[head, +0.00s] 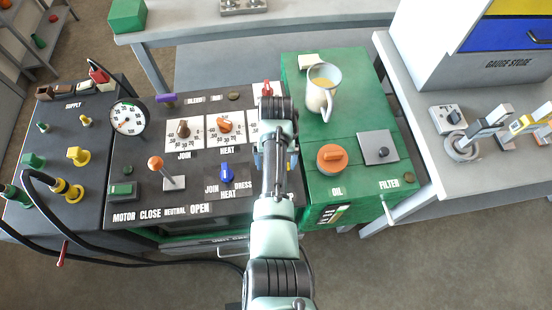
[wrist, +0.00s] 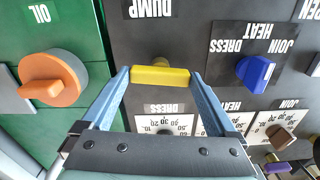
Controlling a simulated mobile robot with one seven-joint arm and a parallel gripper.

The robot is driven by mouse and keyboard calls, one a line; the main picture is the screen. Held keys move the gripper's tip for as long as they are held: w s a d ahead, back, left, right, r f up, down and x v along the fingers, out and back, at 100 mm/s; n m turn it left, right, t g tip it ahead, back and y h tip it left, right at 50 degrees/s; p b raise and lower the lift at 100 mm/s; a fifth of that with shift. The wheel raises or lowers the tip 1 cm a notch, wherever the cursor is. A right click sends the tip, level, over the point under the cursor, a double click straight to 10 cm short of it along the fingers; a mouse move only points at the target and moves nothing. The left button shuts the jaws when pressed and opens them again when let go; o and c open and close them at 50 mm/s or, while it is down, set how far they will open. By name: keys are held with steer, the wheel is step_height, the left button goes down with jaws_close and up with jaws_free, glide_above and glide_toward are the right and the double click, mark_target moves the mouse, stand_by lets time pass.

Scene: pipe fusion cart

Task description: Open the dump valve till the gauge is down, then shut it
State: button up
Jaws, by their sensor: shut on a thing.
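The dump valve's yellow handle (wrist: 172,78) shows in the wrist view, which sees the panel upside down, beside the DUMP label (wrist: 152,8). My gripper (wrist: 160,76) has its two blue fingers at the ends of the handle, shut on it. The handle lies nearly crosswise in that view, on a short brass-coloured stem.
Close by are a blue selector knob (wrist: 256,73) and an orange oil knob (wrist: 53,79). White dials with knobs, an orange-topped lever (head: 155,163) and a purple-topped handle (head: 166,99) share the panel. A jug (head: 318,100) stands on the green cabinet.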

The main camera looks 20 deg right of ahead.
steer(key=shift+r+n, duration=0.1)
steer(key=shift+n, duration=0.5)
steer(key=shift+w, duration=0.1)
steer(key=o, duration=1)
step_height(320, 180, up, 13)
stand_by(0.3)
